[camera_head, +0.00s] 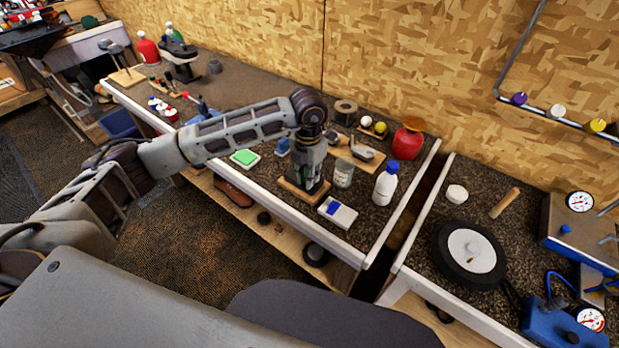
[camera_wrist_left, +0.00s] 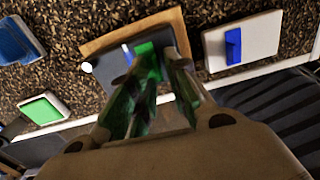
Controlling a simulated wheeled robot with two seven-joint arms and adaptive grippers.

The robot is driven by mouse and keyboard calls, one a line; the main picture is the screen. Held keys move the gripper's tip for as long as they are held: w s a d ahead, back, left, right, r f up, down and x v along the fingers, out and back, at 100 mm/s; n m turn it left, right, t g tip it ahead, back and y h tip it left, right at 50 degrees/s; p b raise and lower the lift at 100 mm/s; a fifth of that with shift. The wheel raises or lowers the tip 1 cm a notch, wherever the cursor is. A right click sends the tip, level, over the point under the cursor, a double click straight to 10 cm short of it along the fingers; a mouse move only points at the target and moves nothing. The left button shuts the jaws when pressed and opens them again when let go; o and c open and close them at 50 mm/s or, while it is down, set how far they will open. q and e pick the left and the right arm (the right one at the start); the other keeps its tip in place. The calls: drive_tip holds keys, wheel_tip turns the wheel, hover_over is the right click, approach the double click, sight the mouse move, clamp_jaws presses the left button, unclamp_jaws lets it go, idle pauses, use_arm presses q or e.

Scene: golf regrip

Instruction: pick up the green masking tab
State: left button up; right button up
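My left gripper (camera_head: 308,190) points down over a small wooden board (camera_head: 290,186) near the bench's front edge. In the left wrist view, the gripper's fingers (camera_wrist_left: 152,65) stand on either side of a small bright green piece, which looks like the green masking tab (camera_wrist_left: 148,66). The tab lies at a dark block (camera_wrist_left: 116,70) on the wooden board (camera_wrist_left: 92,47). Whether the fingers touch or squeeze the tab cannot be told. In the head view the gripper hides the tab. My right gripper is not in view.
A white tray with a green pad (camera_head: 245,157) lies left of the board. A white box with a blue patch (camera_head: 338,212) lies close to its right. A glass jar (camera_head: 343,173) and a white bottle with a blue cap (camera_head: 385,185) stand behind and right.

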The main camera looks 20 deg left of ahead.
use_arm(q)
clamp_jaws()
drive_tip(key=shift+r, duration=0.1)
wheel_tip(320, 180, up, 10)
drive_tip(key=b, duration=0.1)
drive_tip(key=shift+b, duration=0.4)
idle(0.6)
drive_tip(key=shift+s+a+f, duration=0.1)
drive_tip(key=shift+s+f, duration=0.05)
drive_tip(key=shift+f, duration=0.05)
